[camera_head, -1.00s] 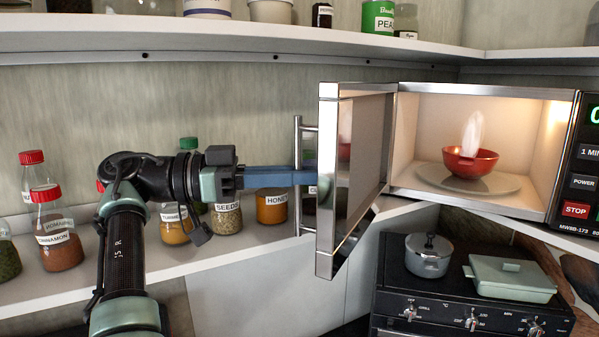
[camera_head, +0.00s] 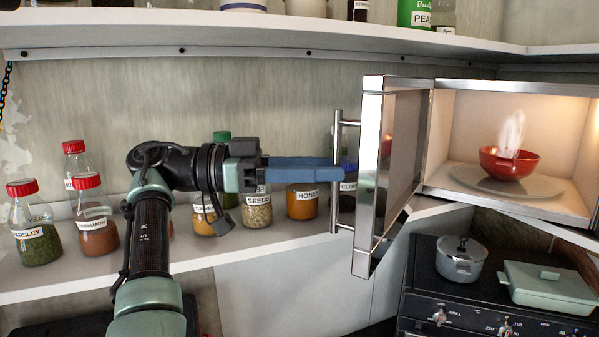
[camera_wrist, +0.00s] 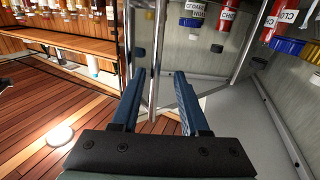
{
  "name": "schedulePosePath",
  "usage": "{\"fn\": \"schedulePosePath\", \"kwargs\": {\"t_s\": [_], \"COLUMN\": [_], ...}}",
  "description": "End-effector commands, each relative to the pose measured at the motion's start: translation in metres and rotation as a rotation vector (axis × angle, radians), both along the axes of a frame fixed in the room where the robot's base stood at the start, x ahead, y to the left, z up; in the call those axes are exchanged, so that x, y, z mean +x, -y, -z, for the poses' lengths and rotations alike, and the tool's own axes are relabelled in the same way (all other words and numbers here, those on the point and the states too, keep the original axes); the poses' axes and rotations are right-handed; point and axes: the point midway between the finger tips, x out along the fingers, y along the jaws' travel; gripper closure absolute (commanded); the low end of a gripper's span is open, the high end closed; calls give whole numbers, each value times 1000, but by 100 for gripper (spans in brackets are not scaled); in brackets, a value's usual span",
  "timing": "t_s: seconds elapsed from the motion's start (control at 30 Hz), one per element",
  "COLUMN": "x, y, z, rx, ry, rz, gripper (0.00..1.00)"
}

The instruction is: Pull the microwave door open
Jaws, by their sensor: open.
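The microwave (camera_head: 500,88) is at the right in the head view. Its door (camera_head: 371,175) stands wide open, swung out toward me on its left side. The vertical metal door handle (camera_head: 337,205) is on the door's left face. My gripper (camera_head: 338,168) reaches it from the left, its blue fingers level with the handle's middle. In the wrist view the two fingers (camera_wrist: 157,78) are apart, with a shiny vertical bar, seemingly the handle (camera_wrist: 158,45), showing between them. I cannot tell whether either finger touches it.
A red bowl (camera_head: 509,163) sits on the plate inside the lit microwave. Spice jars (camera_head: 97,235) line the shelf behind and below my arm. A stove (camera_head: 430,290) with a pot (camera_head: 460,262) and a lidded green dish (camera_head: 548,287) is below the microwave.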

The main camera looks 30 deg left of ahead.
Motion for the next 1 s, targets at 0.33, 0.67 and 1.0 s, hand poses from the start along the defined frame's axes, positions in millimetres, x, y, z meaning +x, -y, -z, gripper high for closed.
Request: {"fn": "schedulePosePath", "kwargs": {"t_s": [0.33, 0.67, 1.0], "x": [-26, -33, -34], "y": [-38, -48, -48], "z": [0, 0, 0], "rx": [-1, 1, 1], "ry": [1, 2, 2], "rz": [-1, 0, 0], "gripper": [55, 55, 55]}}
